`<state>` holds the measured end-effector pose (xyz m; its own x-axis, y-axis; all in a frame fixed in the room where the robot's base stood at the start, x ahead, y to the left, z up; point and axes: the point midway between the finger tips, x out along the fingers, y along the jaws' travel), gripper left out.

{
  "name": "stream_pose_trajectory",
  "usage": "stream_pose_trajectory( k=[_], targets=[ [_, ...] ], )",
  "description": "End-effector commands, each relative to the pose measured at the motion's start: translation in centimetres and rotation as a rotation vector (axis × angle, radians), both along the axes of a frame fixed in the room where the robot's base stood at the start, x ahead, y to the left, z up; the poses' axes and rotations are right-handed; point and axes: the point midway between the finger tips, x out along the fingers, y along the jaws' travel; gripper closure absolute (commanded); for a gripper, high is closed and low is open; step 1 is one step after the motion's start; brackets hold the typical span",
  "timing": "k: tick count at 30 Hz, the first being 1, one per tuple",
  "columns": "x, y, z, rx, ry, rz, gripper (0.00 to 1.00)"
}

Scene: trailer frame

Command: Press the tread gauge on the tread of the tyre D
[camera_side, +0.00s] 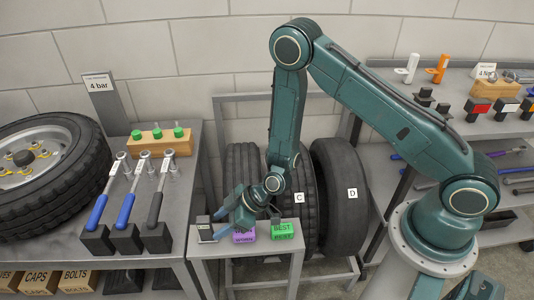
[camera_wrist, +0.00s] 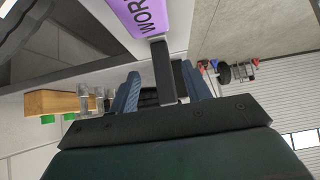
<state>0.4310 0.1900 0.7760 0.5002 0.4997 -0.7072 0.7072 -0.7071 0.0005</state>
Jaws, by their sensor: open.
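Tyre D (camera_side: 338,215) stands upright in the rack, its label facing the camera, right of the tyre marked C. My gripper (camera_side: 222,214) is low over the left end of the small grey table (camera_side: 262,241), away from tyre D. In the wrist view its two blue fingers (camera_wrist: 163,88) are apart. A dark upright bar (camera_wrist: 164,75) shows between them; I cannot tell whether it is the tread gauge. In the side view a small dark item with a pale face (camera_side: 205,233) sits just below the fingers; it may be the gauge or its holder.
The purple WORN block (camera_side: 244,237) and green BEST block (camera_side: 283,231) are on the small table close to my gripper. Tyre C (camera_side: 306,205) stands between the table and tyre D. The left bench holds tools with blue and black handles (camera_side: 130,195) and a wheel (camera_side: 45,165).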

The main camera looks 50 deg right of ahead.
Motion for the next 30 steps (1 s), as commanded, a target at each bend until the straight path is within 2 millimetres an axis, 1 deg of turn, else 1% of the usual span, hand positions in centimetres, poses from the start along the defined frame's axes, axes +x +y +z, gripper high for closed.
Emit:
stream_pose_trajectory(
  k=[10, 22, 30],
  targets=[
    [0.2, 0.3, -0.5, 0.001, 0.001, 0.000, 0.52],
    [1.9, 2.4, -3.5, 0.000, 0.000, 0.001, 0.52],
    [2.4, 2.7, -4.0, 0.001, 0.000, -0.001, 0.52]
  ],
)
